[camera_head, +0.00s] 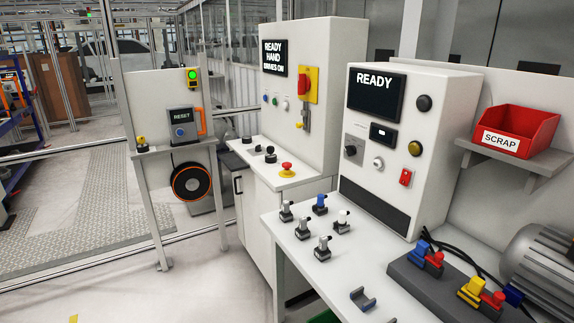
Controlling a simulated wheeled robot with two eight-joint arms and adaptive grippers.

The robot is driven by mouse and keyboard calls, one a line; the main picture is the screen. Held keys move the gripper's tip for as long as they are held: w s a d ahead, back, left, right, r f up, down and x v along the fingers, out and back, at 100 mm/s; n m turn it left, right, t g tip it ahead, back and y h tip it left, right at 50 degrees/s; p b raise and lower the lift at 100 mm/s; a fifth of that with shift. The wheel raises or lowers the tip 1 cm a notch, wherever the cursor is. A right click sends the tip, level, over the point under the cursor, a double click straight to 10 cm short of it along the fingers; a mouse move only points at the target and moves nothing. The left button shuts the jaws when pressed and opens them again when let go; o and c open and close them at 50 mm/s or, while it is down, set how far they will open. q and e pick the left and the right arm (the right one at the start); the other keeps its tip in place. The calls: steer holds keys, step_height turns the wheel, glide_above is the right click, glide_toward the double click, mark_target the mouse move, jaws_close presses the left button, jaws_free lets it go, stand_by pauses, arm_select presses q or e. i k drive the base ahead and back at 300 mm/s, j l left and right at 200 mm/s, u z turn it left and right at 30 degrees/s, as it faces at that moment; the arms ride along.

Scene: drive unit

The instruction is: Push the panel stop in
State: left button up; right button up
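The panel stop appears to be a red mushroom button (287,167) on a yellow collar. It sits on the white ledge (265,160) in front of the middle cabinet, near the ledge's right front edge. Its red cap stands above the collar; I cannot tell from here whether it is latched in. The cabinet's screen (274,57) reads "READY HAND DRIVES ON". Neither of my grippers is in view, and nothing touches the button.
Black knobs (270,154) stand left of the button. A white tester (408,140) reading "READY" stands to the right, with several small connectors (322,248) on the bench before it. A red SCRAP bin (516,132) sits on a shelf. Floor at the left is clear.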

mark_target(286, 165)
steer(key=i+j+z, duration=0.1)
steer(key=z, duration=0.25)
steer(key=j+z, duration=0.15)
steer(key=z, duration=0.25)
steer(key=i+j+z, duration=0.15)
steer(key=j, duration=0.35)
steer(key=i+j+z, duration=0.15)
steer(key=j, duration=0.4)
steer(key=i+j+z, duration=0.15)
steer(key=j, duration=0.35)
steer(key=j+z, duration=0.15)
steer(key=j, duration=0.4)
steer(key=i+j, duration=0.1)
steer(key=j, duration=0.8)
steer(key=i, duration=0.05)
